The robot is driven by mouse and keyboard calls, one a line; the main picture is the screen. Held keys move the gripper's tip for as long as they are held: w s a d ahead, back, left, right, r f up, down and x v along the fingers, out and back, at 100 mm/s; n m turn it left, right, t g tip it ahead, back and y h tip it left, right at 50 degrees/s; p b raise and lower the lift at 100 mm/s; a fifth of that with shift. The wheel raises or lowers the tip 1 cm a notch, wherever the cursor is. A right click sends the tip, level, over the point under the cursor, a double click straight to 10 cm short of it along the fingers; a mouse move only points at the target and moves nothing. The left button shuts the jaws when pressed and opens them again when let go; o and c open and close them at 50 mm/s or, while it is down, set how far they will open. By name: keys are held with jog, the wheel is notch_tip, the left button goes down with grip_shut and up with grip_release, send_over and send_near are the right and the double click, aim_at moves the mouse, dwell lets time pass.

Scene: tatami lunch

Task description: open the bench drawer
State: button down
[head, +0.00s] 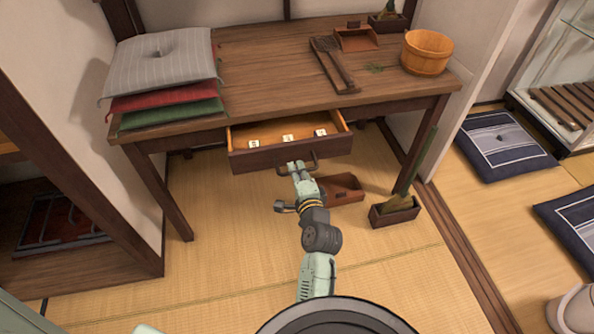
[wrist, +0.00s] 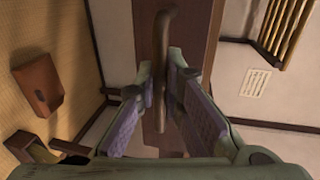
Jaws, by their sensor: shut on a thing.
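The bench (head: 270,84) is a brown wooden table against the wall. Its drawer (head: 262,157) stands pulled out under the front edge, and its inside shows with several small white tags (head: 288,138). My gripper (head: 298,168) is at the drawer's front, shut on the dark drawer handle (head: 313,160). In the wrist view the handle (wrist: 160,60) runs between the two purple-padded fingers (wrist: 155,110), in front of the brown drawer front (wrist: 192,50). The exact contact of the pads on the handle is partly hidden.
Stacked cushions (head: 160,65), a wooden bucket (head: 427,52) and a dustpan (head: 355,38) are on the bench top. On the tatami below are a brown dustpan (head: 343,189) and a planter-like box (head: 394,212). Floor in front and left is clear.

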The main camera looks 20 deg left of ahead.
jog(key=c, duration=1.7)
grip_release()
